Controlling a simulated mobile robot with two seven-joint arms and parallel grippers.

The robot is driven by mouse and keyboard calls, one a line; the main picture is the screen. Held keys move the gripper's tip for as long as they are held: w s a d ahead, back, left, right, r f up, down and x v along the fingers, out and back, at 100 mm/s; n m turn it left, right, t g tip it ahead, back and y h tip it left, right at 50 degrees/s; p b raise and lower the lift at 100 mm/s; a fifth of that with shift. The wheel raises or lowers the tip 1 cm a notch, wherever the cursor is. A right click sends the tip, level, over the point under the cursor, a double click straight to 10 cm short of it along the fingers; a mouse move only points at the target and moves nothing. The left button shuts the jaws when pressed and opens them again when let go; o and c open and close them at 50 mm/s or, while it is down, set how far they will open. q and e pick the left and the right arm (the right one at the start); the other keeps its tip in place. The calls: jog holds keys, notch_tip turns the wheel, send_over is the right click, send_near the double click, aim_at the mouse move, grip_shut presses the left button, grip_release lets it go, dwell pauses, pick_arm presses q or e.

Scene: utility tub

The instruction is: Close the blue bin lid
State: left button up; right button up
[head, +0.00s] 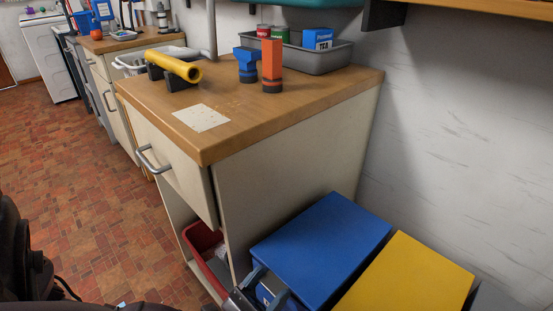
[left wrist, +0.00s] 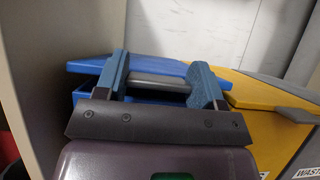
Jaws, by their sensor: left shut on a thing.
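The blue bin lid (head: 322,245) lies at the lower right in the head view, beside the cream cabinet. It also shows in the left wrist view (left wrist: 150,66), looking almost flat above the blue bin. A grey bar (left wrist: 158,80) runs along its front edge. My left gripper (head: 265,284) is at the lid's front edge; in the left wrist view its two blue fingers sit at either side of the bar, shut on it. The bin's body is mostly hidden, so I cannot tell whether the lid is fully down. My right gripper is not in view.
A yellow bin lid (head: 408,275) lies just right of the blue one. The cabinet (head: 290,170) stands close on the left, with a red container (head: 203,250) in its open lower part.

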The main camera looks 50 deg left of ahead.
pick_arm(q)
notch_tip(320, 180, down, 3)
jog(key=shift+s+f+b, duration=0.1)
jog(key=shift+s+b, duration=0.05)
jog(key=shift+b, duration=0.5)
jog(key=shift+s+f+b, duration=0.1)
jog(key=shift+f+b, duration=0.2)
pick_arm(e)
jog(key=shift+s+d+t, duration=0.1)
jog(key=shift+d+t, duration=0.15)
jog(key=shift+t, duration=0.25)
pick_arm(q)
jog(key=shift+f, duration=0.15)
jog(key=o, duration=1.3)
jog(key=shift+r, duration=0.2)
